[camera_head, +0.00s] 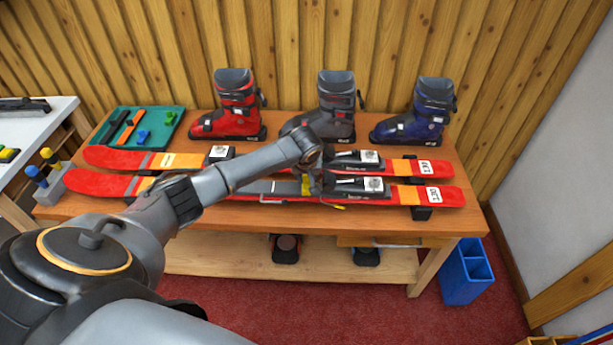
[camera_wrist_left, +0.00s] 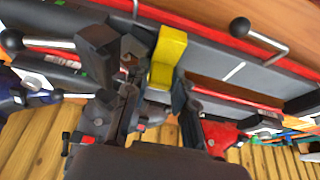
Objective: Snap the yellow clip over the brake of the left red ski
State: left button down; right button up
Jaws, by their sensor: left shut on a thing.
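Two red skis with orange bands and grey bindings lie side by side across the bench, a near one (camera_head: 100,183) and a far one (camera_head: 115,158). My left gripper (camera_head: 308,178) is over the middle of the near ski. It is shut on the yellow clip (camera_wrist_left: 168,52), which stands between its fingers in the left wrist view and is partly hidden by them. A wire brake arm with a black ball end (camera_wrist_left: 240,27) is beside the clip in that view, apart from it. I cannot tell whether the clip touches the ski. My right gripper is not in view.
Red (camera_head: 235,105), grey (camera_head: 335,100) and blue (camera_head: 432,110) boots stand along the back of the bench (camera_head: 300,220). A green tray (camera_head: 122,118) with tools is at the back left, and a grey holder (camera_head: 47,190) at the left end. A blue bin (camera_head: 465,275) stands at right.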

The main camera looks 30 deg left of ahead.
aim_at(307, 176)
pick_arm(q)
jog(key=c, duration=1)
grip_release()
jog(key=shift+f, duration=0.2)
jog(key=o, duration=0.5)
jog(key=shift+r, duration=0.1)
jog(key=shift+d, duration=0.1)
jog(key=shift+r+p, duration=1.15)
jog(key=shift+p, duration=0.15)
jog(key=shift+r+p, duration=3.9)
jog(key=shift+p, duration=0.4)
jog(key=shift+f, duration=0.1)
